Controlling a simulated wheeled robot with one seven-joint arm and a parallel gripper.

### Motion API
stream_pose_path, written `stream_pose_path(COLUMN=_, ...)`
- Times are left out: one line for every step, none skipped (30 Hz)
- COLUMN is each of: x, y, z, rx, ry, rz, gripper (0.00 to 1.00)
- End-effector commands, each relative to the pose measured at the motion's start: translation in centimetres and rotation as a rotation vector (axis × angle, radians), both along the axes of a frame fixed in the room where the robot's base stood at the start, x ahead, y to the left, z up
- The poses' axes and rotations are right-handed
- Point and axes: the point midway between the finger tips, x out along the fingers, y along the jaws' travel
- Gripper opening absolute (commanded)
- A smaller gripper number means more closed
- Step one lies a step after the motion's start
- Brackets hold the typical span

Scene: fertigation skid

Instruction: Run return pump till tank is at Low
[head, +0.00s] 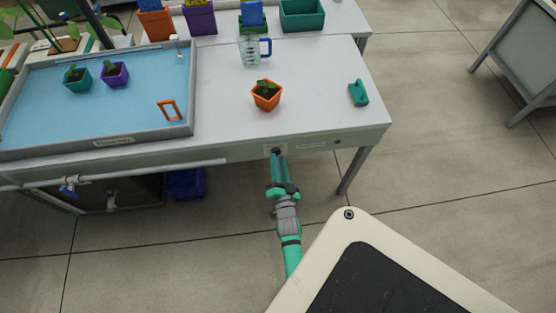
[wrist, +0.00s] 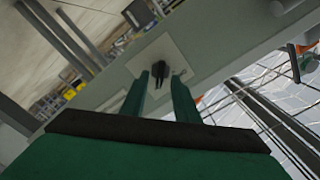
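A small black knob (wrist: 158,70) sits on a pale square plate (wrist: 163,62) on the table's front apron; the plate also shows in the head view (head: 267,151). My gripper (head: 279,156) reaches up to it, and its green fingers (wrist: 161,78) stand apart on either side of the knob, with gaps visible. I cannot tell whether the fingertips reach past the knob. A shallow tray of blue water (head: 130,100) stands on the table at left, with a label too small to read. A dark tank-like box (head: 135,190) sits below the table, partly hidden; no level reading is legible.
Blue-handled valves (head: 68,190) are on a pipe under the tray. On the table are an orange potted plant (head: 266,97), a clear jug (head: 250,52) and a teal object (head: 358,93). A table leg (head: 353,171) stands right of my arm.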

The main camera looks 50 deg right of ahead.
Motion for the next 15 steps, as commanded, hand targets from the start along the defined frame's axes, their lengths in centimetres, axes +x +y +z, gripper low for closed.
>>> stream_pose_path(x=0.38, y=-0.3, z=0.01, rx=0.0, ry=-0.001, rz=0.001, gripper=0.28)
stream_pose_path(x=0.5, y=-0.43, z=-0.02, rx=0.0, ry=0.001, rz=0.001, gripper=0.28)
stream_pose_path(x=0.63, y=-0.6, z=-0.04, rx=0.001, ry=0.001, rz=0.0, gripper=0.28)
stream_pose_path(x=0.71, y=-0.69, z=-0.03, rx=0.0, ry=0.001, rz=-0.001, gripper=0.28)
stream_pose_path(x=0.77, y=-0.77, z=-0.01, rx=0.0, ry=0.001, rz=-0.001, gripper=0.28)
stream_pose_path(x=0.83, y=-0.84, z=-0.01, rx=0.0, ry=0.001, rz=-0.001, gripper=0.28)
stream_pose_path(x=0.86, y=-0.87, z=-0.01, rx=0.0, ry=0.001, rz=-0.001, gripper=0.28)
stream_pose_path(x=0.87, y=-0.88, z=-0.01, rx=0.0, ry=0.001, rz=-0.001, gripper=0.28)
stream_pose_path(x=0.87, y=-0.89, z=-0.01, rx=0.0, ry=0.001, rz=-0.001, gripper=0.28)
stream_pose_path(x=0.87, y=-0.88, z=-0.01, rx=0.0, ry=0.001, rz=-0.001, gripper=0.28)
stream_pose_path(x=0.87, y=-0.87, z=-0.01, rx=0.0, ry=0.001, rz=-0.001, gripper=0.28)
stream_pose_path(x=0.86, y=-0.87, z=-0.01, rx=0.0, ry=0.001, rz=-0.001, gripper=0.28)
stream_pose_path(x=0.86, y=-0.87, z=-0.01, rx=0.0, ry=0.001, rz=-0.001, gripper=0.28)
stream_pose_path(x=0.86, y=-0.87, z=-0.01, rx=0.0, ry=0.001, rz=-0.001, gripper=0.28)
stream_pose_path(x=0.86, y=-0.85, z=-0.01, rx=0.0, ry=0.001, rz=-0.001, gripper=0.19)
